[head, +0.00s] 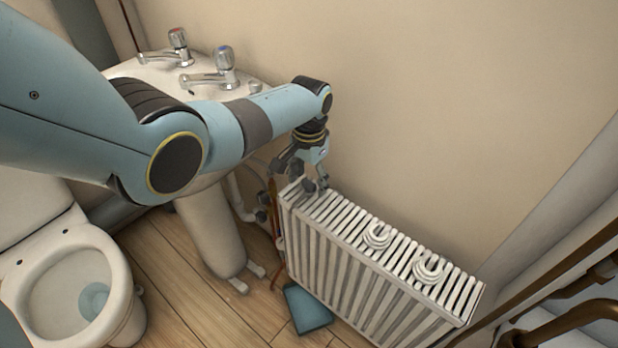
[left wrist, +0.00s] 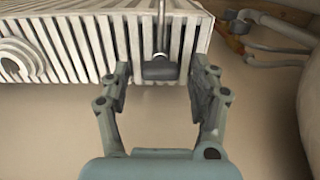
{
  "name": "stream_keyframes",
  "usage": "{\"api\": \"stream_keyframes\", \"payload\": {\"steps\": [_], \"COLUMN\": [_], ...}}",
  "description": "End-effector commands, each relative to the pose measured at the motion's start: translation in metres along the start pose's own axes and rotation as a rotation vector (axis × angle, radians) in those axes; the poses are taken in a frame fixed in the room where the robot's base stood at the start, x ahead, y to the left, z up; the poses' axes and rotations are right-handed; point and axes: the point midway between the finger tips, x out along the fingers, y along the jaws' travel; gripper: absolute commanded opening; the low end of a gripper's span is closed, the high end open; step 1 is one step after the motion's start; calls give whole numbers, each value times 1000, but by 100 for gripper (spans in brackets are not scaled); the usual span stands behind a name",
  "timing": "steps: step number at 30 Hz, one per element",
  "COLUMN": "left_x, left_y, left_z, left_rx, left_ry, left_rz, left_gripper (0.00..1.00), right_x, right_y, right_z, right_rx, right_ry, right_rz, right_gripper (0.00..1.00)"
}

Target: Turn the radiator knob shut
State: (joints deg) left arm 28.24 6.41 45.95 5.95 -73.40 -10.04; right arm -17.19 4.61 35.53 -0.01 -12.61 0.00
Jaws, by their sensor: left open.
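The white ribbed radiator (head: 375,265) stands against the wall in the head view; its top end fills the upper left of the left wrist view (left wrist: 60,45). The dark radiator knob (left wrist: 160,70), with a thin metal stem, sits at the radiator's edge in the left wrist view. My left gripper (head: 304,185) is over the radiator's left end, pointing down. In the left wrist view its open fingers (left wrist: 160,66) stand on either side of the knob, with gaps on both sides. The knob cannot be made out clearly in the head view. My right gripper is not in view.
A sink (head: 215,90) with two taps stands left of the radiator, and a toilet (head: 70,285) is at lower left. A teal object (head: 308,308) lies on the wooden floor. Brown pipes (head: 575,310) are at lower right.

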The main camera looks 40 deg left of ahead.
Motion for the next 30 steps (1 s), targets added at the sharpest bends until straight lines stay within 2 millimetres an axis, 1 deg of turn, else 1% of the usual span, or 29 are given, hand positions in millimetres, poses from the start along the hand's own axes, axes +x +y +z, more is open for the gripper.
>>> {"api": "stream_keyframes", "payload": {"steps": [5, 8, 11, 13, 18, 22, 24, 27, 30], "left_x": [-1, -7, -20, -32, -72, -97, -107, -116, -120], "left_y": [0, 0, -1, 0, -1, 0, 0, 0, 0], "left_z": [0, -1, -1, 0, -1, -1, -1, 0, 0], "left_rx": [0, 0, 0, 0, 0, 0, 0, 0, 0], "left_ry": [0, 2, 3, 4, 5, 4, 3, 1, 0], "left_rz": [0, -1, -1, -1, -2, -2, -1, 0, 0], "left_gripper": [62, 62, 62, 62, 62, 62, 62, 62, 62], "right_x": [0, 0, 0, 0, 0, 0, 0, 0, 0], "right_y": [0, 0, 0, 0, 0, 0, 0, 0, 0], "right_z": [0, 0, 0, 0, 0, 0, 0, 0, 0], "right_rx": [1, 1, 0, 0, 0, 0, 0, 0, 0], "right_ry": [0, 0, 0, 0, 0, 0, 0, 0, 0], "right_rz": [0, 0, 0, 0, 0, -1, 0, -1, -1], "right_gripper": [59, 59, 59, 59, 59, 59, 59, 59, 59]}}
